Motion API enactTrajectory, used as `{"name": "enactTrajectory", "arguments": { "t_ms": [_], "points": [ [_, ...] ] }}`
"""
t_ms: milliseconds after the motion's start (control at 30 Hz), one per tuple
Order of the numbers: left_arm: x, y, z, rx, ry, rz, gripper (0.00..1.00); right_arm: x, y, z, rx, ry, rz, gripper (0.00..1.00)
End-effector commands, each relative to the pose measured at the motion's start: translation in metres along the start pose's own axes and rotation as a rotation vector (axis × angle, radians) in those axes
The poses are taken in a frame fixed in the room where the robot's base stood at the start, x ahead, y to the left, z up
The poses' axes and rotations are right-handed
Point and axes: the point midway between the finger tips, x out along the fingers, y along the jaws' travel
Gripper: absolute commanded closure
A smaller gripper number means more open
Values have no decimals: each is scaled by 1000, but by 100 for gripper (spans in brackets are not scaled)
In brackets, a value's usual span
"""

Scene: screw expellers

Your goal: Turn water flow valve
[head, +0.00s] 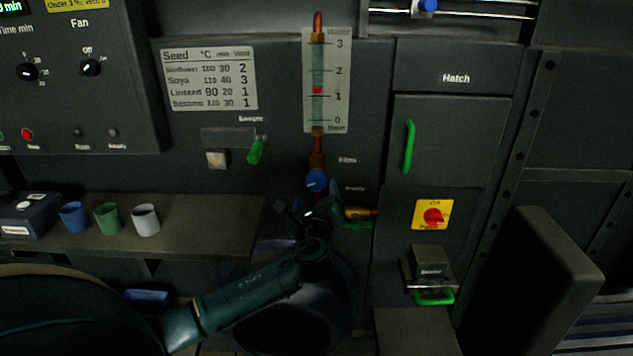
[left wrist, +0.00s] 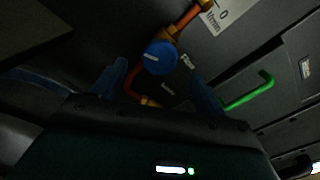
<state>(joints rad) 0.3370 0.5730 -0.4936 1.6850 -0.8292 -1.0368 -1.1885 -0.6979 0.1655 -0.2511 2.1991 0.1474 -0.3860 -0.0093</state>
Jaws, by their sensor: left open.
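The water flow valve is a blue round knob (head: 317,181) with a white pointer line, on a copper pipe beside the label "Flow". In the left wrist view the blue knob (left wrist: 160,57) shows just beyond and between the two finger tips. My left gripper (head: 306,212) is just below the knob in the head view. It is open and empty; its fingers (left wrist: 158,70) stand apart on either side of the knob's lower side. I cannot tell whether they touch it. Above, a water gauge (head: 341,82) has a red float a little above 1. My right gripper is not in view.
A green sample lever (head: 256,151) is up and left of the knob. A green hatch handle (head: 409,146) and a red switch (head: 433,216) are farther right. Cups, one blue (head: 73,216), stand on the left shelf.

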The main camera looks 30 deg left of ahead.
Motion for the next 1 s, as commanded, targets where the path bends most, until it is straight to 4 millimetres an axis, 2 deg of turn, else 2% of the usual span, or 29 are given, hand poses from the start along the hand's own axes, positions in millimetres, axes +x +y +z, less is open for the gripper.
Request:
{"name": "enactTrajectory", "arguments": {
  "t_ms": [33, 200, 400, 800, 1000],
  "points": [
    [12, 0, 0, -1, -3, 1, 27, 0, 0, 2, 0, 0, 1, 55],
    [44, 0, 0, -1, -1, 1, 27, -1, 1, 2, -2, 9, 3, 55],
    [66, 0, -1, -3, 1, 0, 27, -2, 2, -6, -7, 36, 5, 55],
    [72, 0, -1, -2, 2, 0, 28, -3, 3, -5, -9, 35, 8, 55],
    [72, 0, -1, -2, 2, 0, 44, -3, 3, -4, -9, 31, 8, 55]
  ]
}}
